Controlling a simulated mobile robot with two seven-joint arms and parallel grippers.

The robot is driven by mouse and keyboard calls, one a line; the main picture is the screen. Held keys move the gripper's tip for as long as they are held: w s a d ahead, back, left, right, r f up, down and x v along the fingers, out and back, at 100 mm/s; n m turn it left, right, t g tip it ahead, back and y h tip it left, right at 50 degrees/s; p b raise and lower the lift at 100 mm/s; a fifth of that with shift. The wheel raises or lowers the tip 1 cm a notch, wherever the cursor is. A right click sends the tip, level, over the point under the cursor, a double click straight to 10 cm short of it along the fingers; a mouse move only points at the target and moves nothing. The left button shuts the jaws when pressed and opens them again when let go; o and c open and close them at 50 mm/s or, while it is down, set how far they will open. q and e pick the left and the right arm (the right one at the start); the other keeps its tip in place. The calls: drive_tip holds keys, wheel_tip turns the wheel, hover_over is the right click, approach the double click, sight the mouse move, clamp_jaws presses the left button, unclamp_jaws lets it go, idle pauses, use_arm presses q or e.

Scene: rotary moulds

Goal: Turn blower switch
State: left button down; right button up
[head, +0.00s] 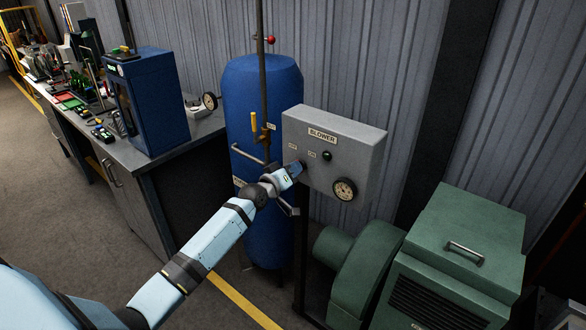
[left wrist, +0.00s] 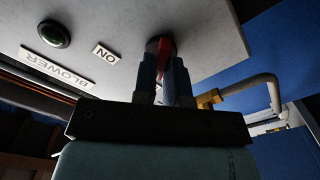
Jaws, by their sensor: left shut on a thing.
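The grey blower control box (head: 359,138) stands in front of the corrugated wall, with a "BLOWER" label, a dark green lamp and a round gauge (head: 344,189). In the left wrist view the lamp (left wrist: 54,34) and the ON label (left wrist: 104,54) sit beside the switch. My left gripper (head: 298,169) reaches the box's left side, and its fingers (left wrist: 165,82) are shut on the switch (left wrist: 166,58), whose red part shows between them. The rest of the switch is hidden by the fingers. My right gripper is not in view.
A blue tank (head: 262,95) with a vertical pipe and yellow-handled valve (head: 254,122) stands close behind and left of my arm. A green blower machine (head: 463,240) is below right. A cluttered workbench (head: 170,153) is at left, with clear floor in front.

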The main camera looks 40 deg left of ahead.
use_arm(q)
drive_tip(key=shift+n, duration=0.3)
drive_tip(key=c, duration=1.2)
unclamp_jaws()
drive_tip(key=shift+s, duration=0.1)
drive_tip(key=s+a+b, duration=0.1)
drive_tip(key=s, duration=1.2)
drive_tip(key=shift+s+b, duration=0.3)
drive_tip(key=shift+b, duration=0.1)
